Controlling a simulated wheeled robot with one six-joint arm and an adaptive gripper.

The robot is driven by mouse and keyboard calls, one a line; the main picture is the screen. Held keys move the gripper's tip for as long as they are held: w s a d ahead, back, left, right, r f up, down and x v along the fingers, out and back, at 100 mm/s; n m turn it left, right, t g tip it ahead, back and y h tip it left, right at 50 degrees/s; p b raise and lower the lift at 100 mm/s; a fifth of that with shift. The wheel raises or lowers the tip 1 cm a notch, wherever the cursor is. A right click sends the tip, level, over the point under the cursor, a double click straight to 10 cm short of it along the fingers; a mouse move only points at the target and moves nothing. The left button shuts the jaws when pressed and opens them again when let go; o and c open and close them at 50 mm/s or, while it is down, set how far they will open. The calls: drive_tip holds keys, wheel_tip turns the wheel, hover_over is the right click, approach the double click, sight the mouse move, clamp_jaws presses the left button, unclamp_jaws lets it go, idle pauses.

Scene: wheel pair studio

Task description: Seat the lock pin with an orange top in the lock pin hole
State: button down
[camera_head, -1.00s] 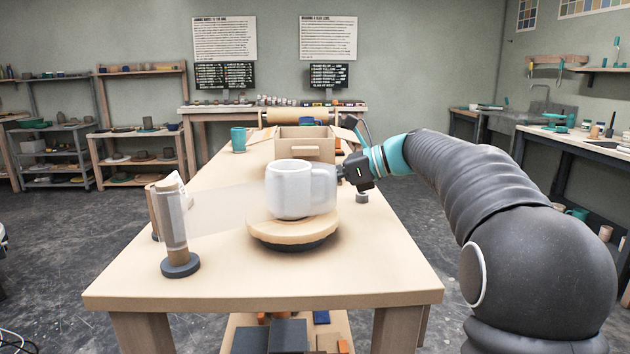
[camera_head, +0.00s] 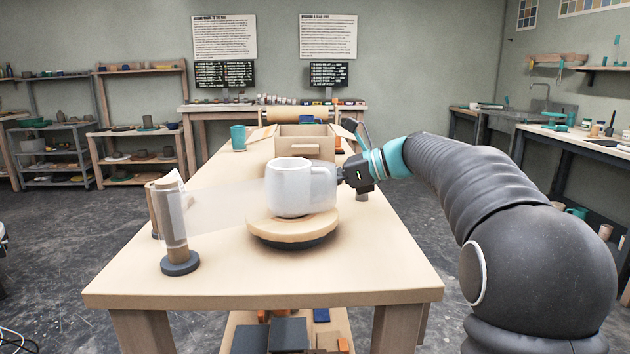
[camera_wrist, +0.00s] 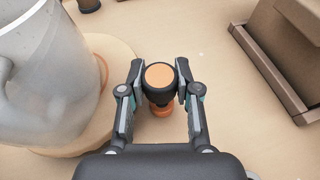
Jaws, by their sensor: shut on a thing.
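My gripper (camera_wrist: 159,75) is shut on the lock pin (camera_wrist: 160,77), which has a round orange top and a dark rim, in the wrist view. More orange shows just below the pin between my fingers; I cannot tell which part it is. In the head view my gripper (camera_head: 347,176) is right of the mug, and the pin is hidden there. A large white mug (camera_head: 289,190) stands on a round wooden wheel (camera_head: 292,229) with a dark base. I cannot make out the lock pin hole.
A roll holder (camera_head: 175,227) with a translucent sheet stands left of the wheel. A wooden box (camera_head: 305,143) with a handle is farther back, with a teal cup (camera_head: 238,138) to its left. The tabletop's front right is clear.

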drive_tip(key=shift+f, duration=0.2)
drive_tip(key=c, duration=0.7)
unclamp_jaws()
drive_tip(key=shift+c, duration=0.2)
drive_tip(key=v, duration=1)
drive_tip(key=shift+s+d+r, duration=0.1)
drive_tip(key=shift+d+r, duration=0.1)
drive_tip(key=shift+d, duration=0.15)
drive_tip(key=shift+s+d+r, duration=0.15)
drive_tip(key=shift+d+r, duration=0.1)
drive_tip(key=shift+d, duration=0.25)
